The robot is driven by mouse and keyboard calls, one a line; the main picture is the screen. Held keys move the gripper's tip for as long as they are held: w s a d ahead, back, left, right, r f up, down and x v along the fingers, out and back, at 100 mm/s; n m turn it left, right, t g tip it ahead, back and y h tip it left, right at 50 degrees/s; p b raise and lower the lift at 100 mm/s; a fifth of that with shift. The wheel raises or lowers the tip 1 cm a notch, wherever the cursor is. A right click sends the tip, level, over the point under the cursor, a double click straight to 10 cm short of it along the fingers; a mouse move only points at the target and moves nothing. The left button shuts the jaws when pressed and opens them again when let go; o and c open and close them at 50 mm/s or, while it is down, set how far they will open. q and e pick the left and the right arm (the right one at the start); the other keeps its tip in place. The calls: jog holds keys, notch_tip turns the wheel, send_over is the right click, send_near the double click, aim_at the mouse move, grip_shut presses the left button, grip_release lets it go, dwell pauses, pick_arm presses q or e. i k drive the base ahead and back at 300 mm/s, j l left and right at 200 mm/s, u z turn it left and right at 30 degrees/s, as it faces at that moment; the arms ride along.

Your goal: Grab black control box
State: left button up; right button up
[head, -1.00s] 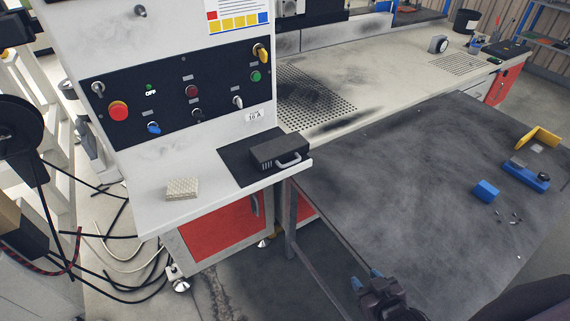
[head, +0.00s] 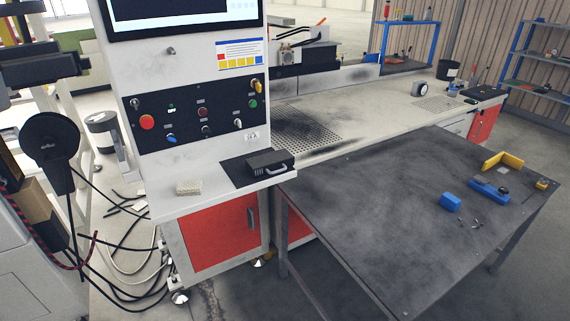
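The black control box (head: 269,163) sits on a black mat (head: 236,173) on the white ledge of the control cabinet, left of centre in the head view. It has a light grey handle (head: 277,171) on its front side and stands clear of other objects. Neither of my grippers shows in the head view now.
A beige ribbed block (head: 189,188) lies on the ledge left of the mat. The control panel (head: 196,120) rises behind it. A dark table (head: 400,200) to the right holds blue blocks (head: 450,202) and a yellow bracket (head: 503,160). Cables (head: 125,240) lie on the floor at left.

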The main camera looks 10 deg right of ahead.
aim_at(272, 163)
jog(key=j+z, duration=0.1)
jog(key=z, duration=1)
jog(key=i+j, duration=0.1)
jog(key=j, duration=0.5)
jog(key=i+j, duration=0.1)
jog(key=j, duration=1.05)
jog(key=i+j, duration=0.15)
jog(key=j, duration=0.45)
jog(key=i+j, duration=0.1)
jog(key=j, duration=0.5)
jog(key=i+j, duration=0.1)
jog(key=j, duration=1.1)
jog(key=i+l, duration=0.3)
jog(key=l, duration=0.1)
